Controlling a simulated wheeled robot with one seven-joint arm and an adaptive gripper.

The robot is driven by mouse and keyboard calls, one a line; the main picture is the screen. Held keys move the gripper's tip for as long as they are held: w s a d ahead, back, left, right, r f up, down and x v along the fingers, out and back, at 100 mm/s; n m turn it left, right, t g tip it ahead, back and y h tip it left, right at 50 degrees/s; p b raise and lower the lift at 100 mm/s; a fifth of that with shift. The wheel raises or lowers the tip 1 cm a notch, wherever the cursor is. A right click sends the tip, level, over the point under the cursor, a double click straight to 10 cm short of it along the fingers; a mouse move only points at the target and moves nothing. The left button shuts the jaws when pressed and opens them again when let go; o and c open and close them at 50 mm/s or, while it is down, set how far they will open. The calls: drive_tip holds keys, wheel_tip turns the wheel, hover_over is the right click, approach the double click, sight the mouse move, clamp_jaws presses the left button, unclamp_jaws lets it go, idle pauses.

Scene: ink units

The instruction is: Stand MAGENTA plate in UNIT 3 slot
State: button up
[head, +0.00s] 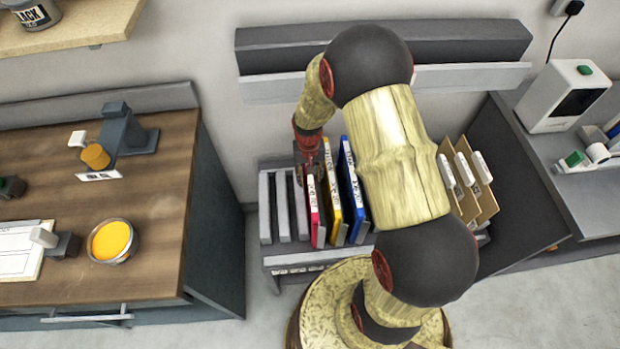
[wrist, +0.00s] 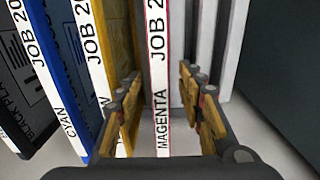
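The magenta plate (head: 313,212), with a white spine lettered MAGENTA, stands upright in the grey rack (head: 330,257), left of a yellow plate (head: 333,205) and a blue plate (head: 352,195). My gripper (head: 308,160) is down at the magenta plate's upper end in the head view. In the wrist view the magenta plate (wrist: 159,90) stands between my two open fingers, with a gap showing on each side. The wrist view also shows the cyan plate (wrist: 60,85) and a black plate at the left. I cannot pick out a slot marked UNIT 3.
Empty grey dividers (head: 282,210) stand left of the magenta plate. Brown folders (head: 470,185) stand at the rack's right end. A wooden bench (head: 150,215) at left holds a tin of yellow ink (head: 112,241). A grey counter (head: 570,165) with a white device (head: 565,95) is at right.

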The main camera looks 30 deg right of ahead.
wheel_tip(320, 180, up, 10)
idle(0.4)
drive_tip(key=shift+a+r, duration=0.1)
drive_tip(key=shift+r, duration=0.05)
wheel_tip(320, 180, up, 5)
drive_tip(key=p, duration=0.3)
drive_tip(key=shift+p, duration=0.4)
drive_tip(key=s+a+r+n+t, duration=0.2)
drive_tip(key=s+a+r, duration=0.3)
drive_tip(key=s+r, duration=0.4)
drive_tip(key=s+a+r+n+t, duration=0.2)
drive_tip(key=s+r, duration=0.8)
drive_tip(key=r, duration=0.6)
drive_tip(key=a+t, duration=0.1)
drive_tip(key=a, duration=0.1)
drive_tip(key=shift+s+a+r+n+t, duration=0.3)
drive_tip(key=shift+a+r, duration=0.05)
drive_tip(key=shift+r, duration=0.05)
